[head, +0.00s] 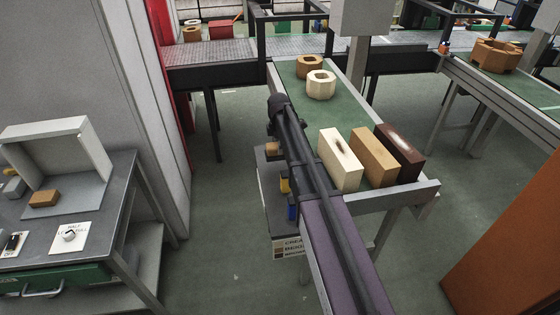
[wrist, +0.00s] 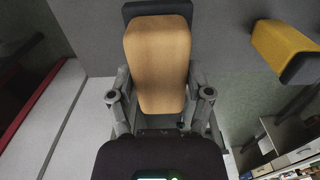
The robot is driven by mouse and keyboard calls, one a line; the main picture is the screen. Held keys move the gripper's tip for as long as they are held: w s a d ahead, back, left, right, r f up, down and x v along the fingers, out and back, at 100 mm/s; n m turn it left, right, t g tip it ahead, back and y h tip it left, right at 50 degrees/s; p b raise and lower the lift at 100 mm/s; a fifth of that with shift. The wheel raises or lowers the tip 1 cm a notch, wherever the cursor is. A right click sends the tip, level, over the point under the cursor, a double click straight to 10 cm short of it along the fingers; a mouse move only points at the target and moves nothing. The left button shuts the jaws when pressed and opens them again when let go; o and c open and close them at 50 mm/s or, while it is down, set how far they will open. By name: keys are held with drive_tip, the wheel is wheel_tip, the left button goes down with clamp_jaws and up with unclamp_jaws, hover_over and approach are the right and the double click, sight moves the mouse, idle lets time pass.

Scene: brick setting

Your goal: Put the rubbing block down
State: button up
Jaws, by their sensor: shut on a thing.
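My gripper (wrist: 160,98) is shut on the rubbing block (wrist: 160,55), a tan block with a dark pad at its far end. In the wrist view one finger presses each side of it. A grey surface lies right behind the block; I cannot tell whether they touch. In the head view the block (head: 272,149) is a small tan shape at the left side of my arm, over a grey shelf (head: 268,178) beside the green-topped table. My arm hides most of the gripper there.
A yellow block with a dark pad (wrist: 283,48) lies right of the held one. Cream (head: 340,160), tan (head: 374,157) and dark brown (head: 400,152) bricks stand on the green-topped table (head: 350,106).

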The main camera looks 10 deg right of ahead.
sight(279, 156)
drive_tip(key=shift+f+b, duration=0.3)
drive_tip(key=shift+f, duration=0.3)
drive_tip(key=shift+f, duration=0.1)
drive_tip(key=shift+f+b, duration=1.75)
drive_tip(key=shift+b, duration=0.15)
drive_tip(key=shift+f, duration=0.2)
drive_tip(key=o, duration=1.1)
drive_tip(key=shift+r, duration=0.1)
wheel_tip(279, 156, up, 12)
drive_tip(key=p, duration=1.2)
drive_tip(key=shift+r, duration=0.15)
